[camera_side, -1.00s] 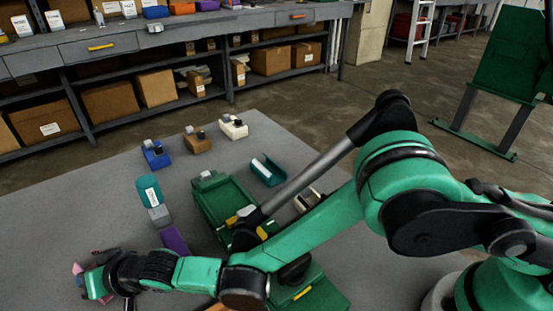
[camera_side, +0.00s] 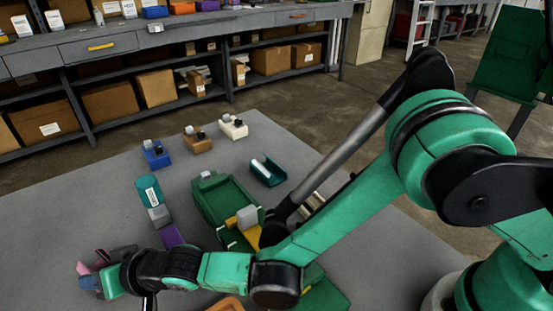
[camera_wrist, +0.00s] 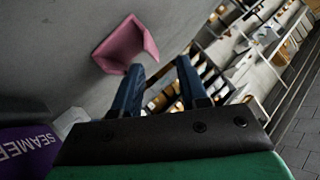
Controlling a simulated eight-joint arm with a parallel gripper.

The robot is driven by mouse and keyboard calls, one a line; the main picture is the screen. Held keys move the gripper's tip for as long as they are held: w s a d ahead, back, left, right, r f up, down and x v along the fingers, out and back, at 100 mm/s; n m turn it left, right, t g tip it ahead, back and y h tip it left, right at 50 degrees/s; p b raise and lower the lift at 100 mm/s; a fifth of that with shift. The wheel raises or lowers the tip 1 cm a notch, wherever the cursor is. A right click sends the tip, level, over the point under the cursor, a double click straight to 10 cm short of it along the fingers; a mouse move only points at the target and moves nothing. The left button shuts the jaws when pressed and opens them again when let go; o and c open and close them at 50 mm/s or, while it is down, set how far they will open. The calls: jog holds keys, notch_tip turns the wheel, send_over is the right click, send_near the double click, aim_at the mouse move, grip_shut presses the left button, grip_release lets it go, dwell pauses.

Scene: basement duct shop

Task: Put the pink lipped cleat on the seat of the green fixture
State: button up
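The pink lipped cleat (camera_wrist: 127,45) lies on the grey surface in the wrist view, beyond my fingertips and nearer the left one. In the side view the cleat (camera_side: 97,261) shows at the far left beside my gripper (camera_side: 84,276). My gripper (camera_wrist: 157,72) has two blue fingers, spread apart with nothing between them. I cannot tell whether the left fingertip touches the cleat.
A teal cylinder (camera_side: 149,191), a purple piece (camera_side: 172,237) and a teal channel (camera_side: 267,171) lie around the fixture. Blue (camera_side: 156,155), brown (camera_side: 198,141) and white (camera_side: 233,127) blocks stand behind. An orange piece (camera_side: 227,304) is at the front. The left side of the table is clear.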

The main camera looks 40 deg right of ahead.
jog(key=v, duration=0.7)
jog(key=shift+s+d+r, duration=0.15)
jog(key=shift+s+d, duration=0.1)
jog(key=d+r+h, duration=0.3)
jog(key=d, duration=1)
jog(key=d+r+m+h, duration=0.1)
jog(key=d+r+h, duration=0.3)
jog(key=d, duration=1)
jog(key=shift+w+d+r+g, duration=0.25)
jog(key=shift+d+r+g, duration=0.05)
jog(key=shift+g+h, duration=0.6)
jog(key=shift+h, duration=0.1)
jog(key=s+d, duration=0.1)
jog(key=d, duration=0.1)
jog(key=s+d, duration=0.4)
jog(key=shift+s+d+f, duration=0.1)
jog(key=shift+f, duration=0.25)
jog(key=shift+c, duration=1.1)
